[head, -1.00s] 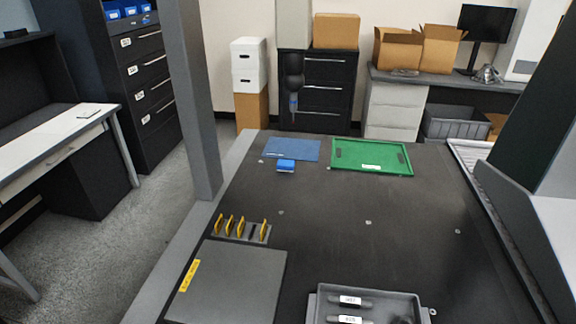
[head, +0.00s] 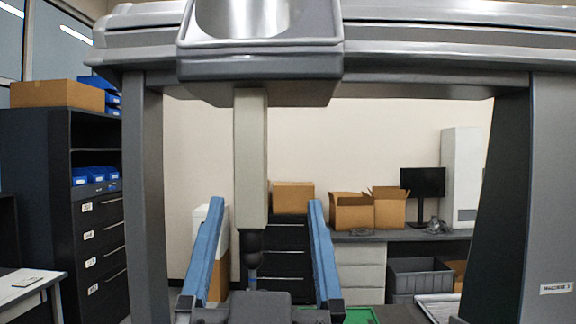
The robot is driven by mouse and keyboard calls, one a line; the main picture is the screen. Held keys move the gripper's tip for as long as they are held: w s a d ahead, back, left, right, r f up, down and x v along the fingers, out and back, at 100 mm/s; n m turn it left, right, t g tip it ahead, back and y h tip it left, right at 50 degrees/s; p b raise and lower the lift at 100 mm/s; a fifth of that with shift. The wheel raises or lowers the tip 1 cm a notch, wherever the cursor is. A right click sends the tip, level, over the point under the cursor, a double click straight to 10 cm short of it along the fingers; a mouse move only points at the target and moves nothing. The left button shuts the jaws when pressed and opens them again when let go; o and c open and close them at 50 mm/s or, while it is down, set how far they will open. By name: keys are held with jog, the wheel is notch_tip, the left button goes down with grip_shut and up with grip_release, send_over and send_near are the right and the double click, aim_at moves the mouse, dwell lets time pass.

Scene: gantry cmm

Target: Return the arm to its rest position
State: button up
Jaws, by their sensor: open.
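My gripper (head: 266,203) is in the lower middle of the head view, pointing upward. Its two long blue fingers stand wide apart, and nothing is held between them. The dark gripper body shows at the bottom edge, and the rest of my arm is out of view below. The gantry's pale vertical column (head: 251,155) and its dark probe head (head: 253,243) appear behind, in the gap between the fingers.
The gantry bridge (head: 420,65) spans the top, with a grey post (head: 146,200) at left and a wide dark upright (head: 505,200) at right. A sliver of green tray (head: 362,315) shows at the bottom. Cardboard boxes (head: 352,212) stand on the back bench.

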jog(key=s+d+r+t, duration=0.2)
jog(key=s+r, duration=0.3)
jog(key=r, duration=0.1)
jog(key=shift+s+t+h, duration=0.3)
jog(key=shift+s+h, duration=0.05)
jog(key=shift+h, duration=0.05)
jog(key=shift+o, duration=0.5)
